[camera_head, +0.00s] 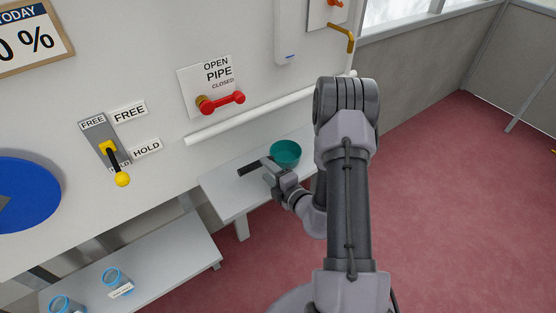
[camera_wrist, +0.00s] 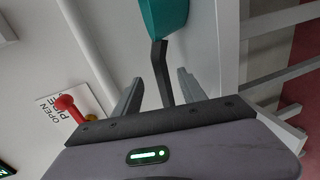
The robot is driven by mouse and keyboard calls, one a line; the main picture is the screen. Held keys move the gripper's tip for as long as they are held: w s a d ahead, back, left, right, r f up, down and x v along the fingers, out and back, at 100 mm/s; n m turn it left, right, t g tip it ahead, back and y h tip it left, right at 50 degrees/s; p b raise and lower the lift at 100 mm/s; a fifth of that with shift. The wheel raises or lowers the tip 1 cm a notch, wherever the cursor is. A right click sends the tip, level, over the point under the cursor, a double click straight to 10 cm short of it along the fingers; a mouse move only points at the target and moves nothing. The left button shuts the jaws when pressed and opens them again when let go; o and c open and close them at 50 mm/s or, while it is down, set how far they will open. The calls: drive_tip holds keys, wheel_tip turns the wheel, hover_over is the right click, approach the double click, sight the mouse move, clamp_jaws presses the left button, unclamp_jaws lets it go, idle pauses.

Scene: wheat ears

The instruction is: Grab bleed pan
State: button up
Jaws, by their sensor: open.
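The bleed pan is a teal bowl (camera_head: 285,152) with a dark straight handle (camera_head: 248,168). It rests on a small white table under the white pipe. In the wrist view the teal bowl (camera_wrist: 165,14) shows at the top, and the handle (camera_wrist: 161,62) runs down between my two fingers. My gripper (camera_head: 268,170) is at the handle, in front of the bowl. In the wrist view my gripper (camera_wrist: 162,78) is open, with a gap on each side of the handle. In the head view my gripper hides part of the handle.
The white table (camera_head: 222,195) stands against the wall. A red valve lever (camera_head: 225,103) labelled "OPEN PIPE" and "CLOSED" is above it. A yellow-knobbed lever (camera_head: 115,165) is at left. A lower shelf (camera_head: 165,262) holds blue-rimmed jars (camera_head: 112,275). Red floor is open at right.

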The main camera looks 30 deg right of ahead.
drive_tip(key=w, duration=0.2)
drive_tip(key=shift+w+f, duration=0.3)
drive_tip(key=w+b, duration=0.1)
drive_tip(key=w, duration=0.1)
drive_tip(key=w+f+b, duration=0.1)
drive_tip(key=w, duration=0.2)
drive_tip(key=shift+w+f+b, duration=0.2)
drive_tip(key=shift+w+b, duration=0.1)
clamp_jaws()
drive_tip(key=shift+r, duration=0.1)
idle(0.6)
